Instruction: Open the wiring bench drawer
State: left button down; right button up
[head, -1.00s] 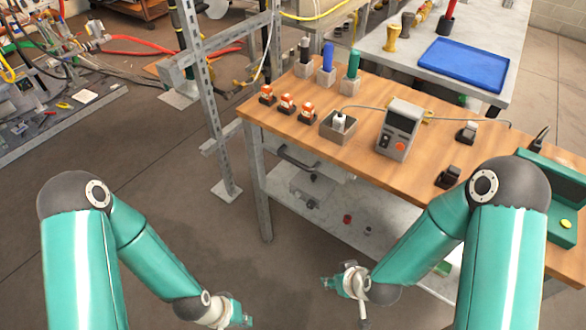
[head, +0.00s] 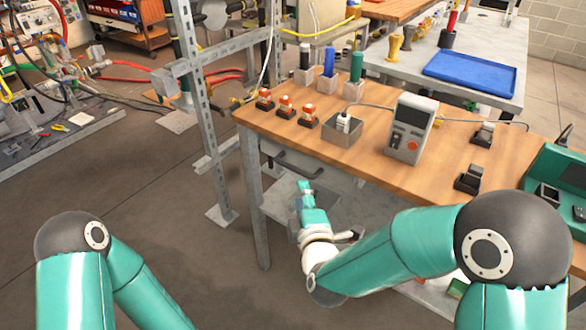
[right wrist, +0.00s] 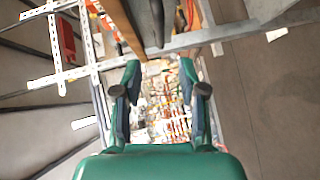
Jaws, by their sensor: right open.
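The wooden wiring bench (head: 372,140) has a grey drawer (head: 340,178) under its left part, with a dark bar handle (head: 291,166) on the front. The drawer looks shut. My right gripper (head: 303,187) is open and empty, just below the handle in the head view, and seems apart from it. In the right wrist view, the open fingers (right wrist: 160,78) point towards a dark bar, which looks like the handle (right wrist: 155,22), near the top edge. My left gripper is out of view; only part of its arm shows.
A grey slotted metal frame (head: 205,110) stands left of the bench. A meter (head: 411,128), a small grey box (head: 343,150) and orange-topped parts (head: 285,106) are on the bench top. A lower shelf lies under the bench.

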aim_at(293, 168)
jog(key=x, duration=1.2)
jog(key=shift+w+f, duration=0.15)
grip_shut()
